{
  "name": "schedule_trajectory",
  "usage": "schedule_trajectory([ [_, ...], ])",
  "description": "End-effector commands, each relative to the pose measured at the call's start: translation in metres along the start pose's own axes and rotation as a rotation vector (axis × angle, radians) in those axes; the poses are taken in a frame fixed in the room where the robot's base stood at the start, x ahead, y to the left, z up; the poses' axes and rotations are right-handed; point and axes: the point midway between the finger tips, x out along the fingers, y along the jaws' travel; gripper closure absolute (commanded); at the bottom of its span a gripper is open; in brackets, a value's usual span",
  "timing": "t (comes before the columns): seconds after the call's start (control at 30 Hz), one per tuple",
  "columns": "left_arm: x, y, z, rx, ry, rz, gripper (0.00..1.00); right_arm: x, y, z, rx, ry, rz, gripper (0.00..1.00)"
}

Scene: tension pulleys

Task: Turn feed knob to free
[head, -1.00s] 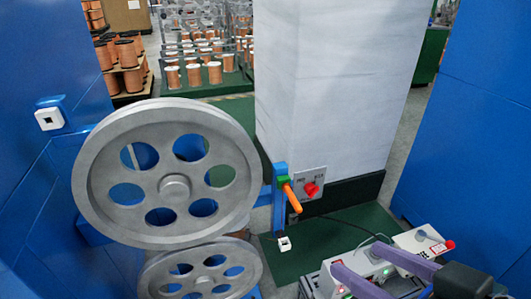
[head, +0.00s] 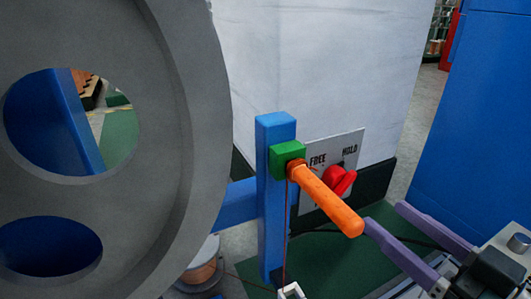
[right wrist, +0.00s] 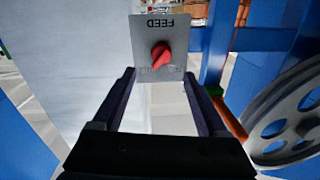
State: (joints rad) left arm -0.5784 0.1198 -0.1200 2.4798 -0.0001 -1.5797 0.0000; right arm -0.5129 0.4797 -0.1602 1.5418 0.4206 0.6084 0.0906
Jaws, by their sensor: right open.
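The red feed knob (head: 338,182) sits on a pale plate (head: 354,143) on the white cabinet's face. The plate reads FREE at upper left and HOLD at upper right. The knob's grip slants toward the HOLD side. In the right wrist view the knob (right wrist: 161,56) shows on the plate marked FEED (right wrist: 180,37), upside down. My right gripper (head: 384,215) is open and empty, its purple fingers pointing toward the plate, apart from the knob. In the wrist view its fingertips (right wrist: 160,72) lie either side of the knob's line. My left gripper is not in view.
An orange rod (head: 332,203) on a green block (head: 284,158) and blue post (head: 274,215) sticks out just in front of the plate, left of my right gripper. A large grey pulley wheel (head: 205,110) fills the left. A blue wall (head: 475,130) stands at right.

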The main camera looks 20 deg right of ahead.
Motion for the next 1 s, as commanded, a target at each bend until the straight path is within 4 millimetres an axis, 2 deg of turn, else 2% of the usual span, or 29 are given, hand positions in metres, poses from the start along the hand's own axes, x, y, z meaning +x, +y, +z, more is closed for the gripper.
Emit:
schedule_trajectory([
  [0.3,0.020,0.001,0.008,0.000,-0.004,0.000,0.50,0.060,-0.001,0.001,0.001,0.005,-0.002,0.24],
  [0.5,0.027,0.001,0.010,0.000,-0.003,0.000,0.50,0.085,-0.001,0.000,0.000,0.001,-0.001,0.24],
  [0.87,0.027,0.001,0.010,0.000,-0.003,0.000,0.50,0.091,-0.001,-0.001,0.000,-0.002,-0.001,0.24],
  [1.0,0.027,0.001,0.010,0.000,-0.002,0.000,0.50,0.091,-0.001,-0.001,0.000,-0.001,-0.001,0.40],
])
